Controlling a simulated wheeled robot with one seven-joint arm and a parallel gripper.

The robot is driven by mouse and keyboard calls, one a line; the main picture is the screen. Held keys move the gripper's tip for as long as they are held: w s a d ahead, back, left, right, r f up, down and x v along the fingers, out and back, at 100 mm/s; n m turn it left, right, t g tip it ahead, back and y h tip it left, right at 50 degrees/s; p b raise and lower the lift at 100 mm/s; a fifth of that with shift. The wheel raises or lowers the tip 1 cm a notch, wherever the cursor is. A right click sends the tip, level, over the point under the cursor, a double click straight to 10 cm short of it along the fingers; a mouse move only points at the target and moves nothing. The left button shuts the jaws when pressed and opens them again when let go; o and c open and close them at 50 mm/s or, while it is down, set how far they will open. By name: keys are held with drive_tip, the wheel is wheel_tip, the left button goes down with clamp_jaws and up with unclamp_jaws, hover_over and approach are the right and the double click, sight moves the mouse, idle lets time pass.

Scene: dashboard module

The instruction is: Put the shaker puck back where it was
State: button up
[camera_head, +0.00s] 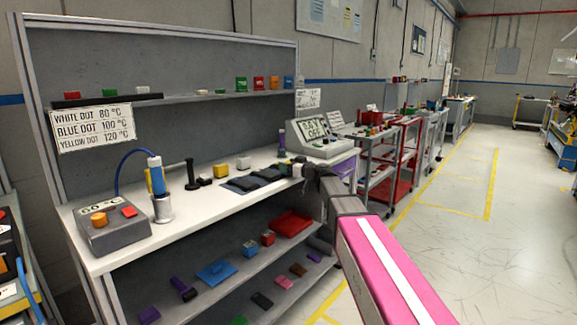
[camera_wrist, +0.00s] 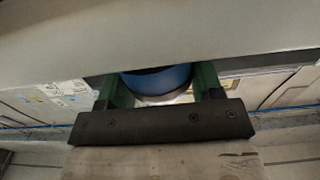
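In the wrist view, my gripper (camera_wrist: 160,88) has its two green fingers apart, with a round blue piece with a dark band (camera_wrist: 160,78) filling the gap between them. I take this piece for the shaker puck; its upper part is hidden and its label cannot be read. The fingers appear to touch its sides. In the head view, my gripper (camera_head: 309,176) is a small dark shape at the right front part of the white bench top (camera_head: 200,220). The puck cannot be made out there.
Dark mats (camera_head: 255,180), a yellow block (camera_head: 220,171) and a black upright handle (camera_head: 191,174) lie left of my gripper. A grey control box (camera_head: 112,230) and a blue tool in a metal cup (camera_head: 162,205) stand at the left. A shelf below holds a red tray (camera_head: 291,223).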

drive_tip(key=o, duration=0.4)
drive_tip(key=shift+r, duration=0.1)
drive_tip(key=shift+s+d+r, duration=0.15)
drive_tip(key=shift+s+d, duration=0.05)
drive_tip(key=v, duration=1.1)
drive_tip(key=shift+s+d, duration=0.2)
